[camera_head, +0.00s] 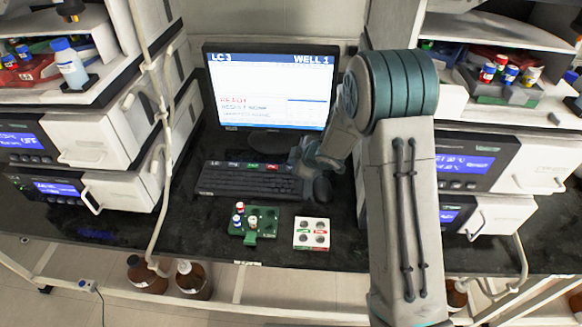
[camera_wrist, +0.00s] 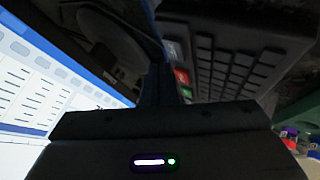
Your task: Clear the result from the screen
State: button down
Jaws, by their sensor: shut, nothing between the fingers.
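The monitor screen (camera_head: 268,90) stands at the back of the bench, with "LC 3" and "WELL 1" in its blue top bar. Lower on it is a red line that looks like "READY", with blurred lines under it. The black keyboard (camera_head: 248,184) lies in front, with several coloured keys along its back edge, among them a red key (camera_wrist: 182,77). My gripper (camera_head: 298,160) is shut and empty at the keyboard's back right end, close to the coloured keys. In the wrist view my gripper (camera_wrist: 165,85) hides part of the keyboard; I cannot tell whether it touches a key.
A green rack (camera_head: 262,222) with capped vials and a white rack (camera_head: 312,233) stand in front of the keyboard. A dark mouse (camera_head: 322,190) lies right of it. Instrument stacks flank the bench on both sides, with a hanging tube at the left.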

jog(key=shift+r+p, duration=2.4)
jog(key=shift+r, duration=0.2)
jog(key=shift+f, duration=0.1)
